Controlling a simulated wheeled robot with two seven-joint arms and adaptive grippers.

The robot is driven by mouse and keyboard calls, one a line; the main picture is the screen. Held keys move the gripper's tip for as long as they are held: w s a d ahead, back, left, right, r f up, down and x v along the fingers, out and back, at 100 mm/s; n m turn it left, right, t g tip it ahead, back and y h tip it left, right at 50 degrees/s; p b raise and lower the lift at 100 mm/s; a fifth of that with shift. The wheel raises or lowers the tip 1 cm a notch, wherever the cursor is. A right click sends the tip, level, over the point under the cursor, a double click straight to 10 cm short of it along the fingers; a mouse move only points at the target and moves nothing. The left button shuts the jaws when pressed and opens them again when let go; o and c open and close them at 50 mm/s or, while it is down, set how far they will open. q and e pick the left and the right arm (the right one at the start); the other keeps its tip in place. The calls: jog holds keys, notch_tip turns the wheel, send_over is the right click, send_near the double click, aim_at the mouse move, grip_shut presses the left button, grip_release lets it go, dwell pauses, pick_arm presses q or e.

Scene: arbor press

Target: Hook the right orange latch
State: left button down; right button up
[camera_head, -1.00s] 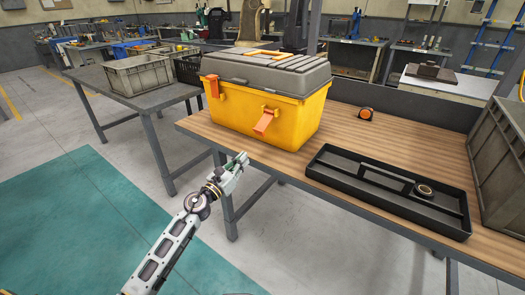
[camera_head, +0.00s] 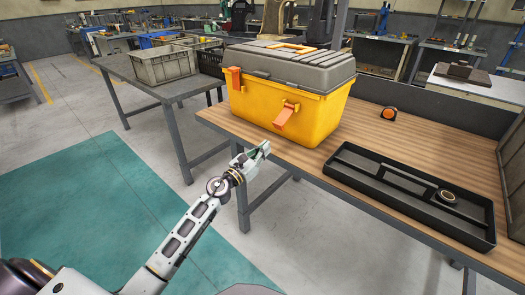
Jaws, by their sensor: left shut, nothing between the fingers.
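A yellow toolbox (camera_head: 285,108) with a grey lid (camera_head: 290,64) stands on the wooden workbench (camera_head: 385,133). The lid looks down on the box. On its front face are two orange latches. The right orange latch (camera_head: 284,116) sticks out from the face at a slant, away from the lid. The left orange latch (camera_head: 234,79) sits upright near the box's left corner. My left gripper (camera_head: 264,148) is shut and empty, in front of the bench edge, below and left of the right latch and apart from it. My right gripper is not in view.
A black tray (camera_head: 360,187) with a round roll (camera_head: 447,197) lies on the bench at right. An orange tape measure (camera_head: 389,113) sits behind it. A grey crate (camera_head: 163,67) stands on the left table. The floor before the bench is clear.

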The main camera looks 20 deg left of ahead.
pick_arm(q)
jog(key=shift+p+x, duration=0.35)
jog(key=shift+x, duration=2.45)
jog(key=shift+w+d, duration=0.1)
jog(key=shift+w, duration=0.2)
jog(key=shift+w+d+r, duration=0.2)
jog(key=shift+w+d, duration=0.05)
jog(key=shift+w, duration=0.4)
jog(key=shift+w+d, duration=0.1)
jog(key=shift+w, duration=0.05)
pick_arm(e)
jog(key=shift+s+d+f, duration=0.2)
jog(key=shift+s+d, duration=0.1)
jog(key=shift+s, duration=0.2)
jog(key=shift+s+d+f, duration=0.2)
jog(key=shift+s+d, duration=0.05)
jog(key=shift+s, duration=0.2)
pick_arm(q)
jog(key=shift+r+p, duration=0.1)
jog(key=shift+p, duration=0.35)
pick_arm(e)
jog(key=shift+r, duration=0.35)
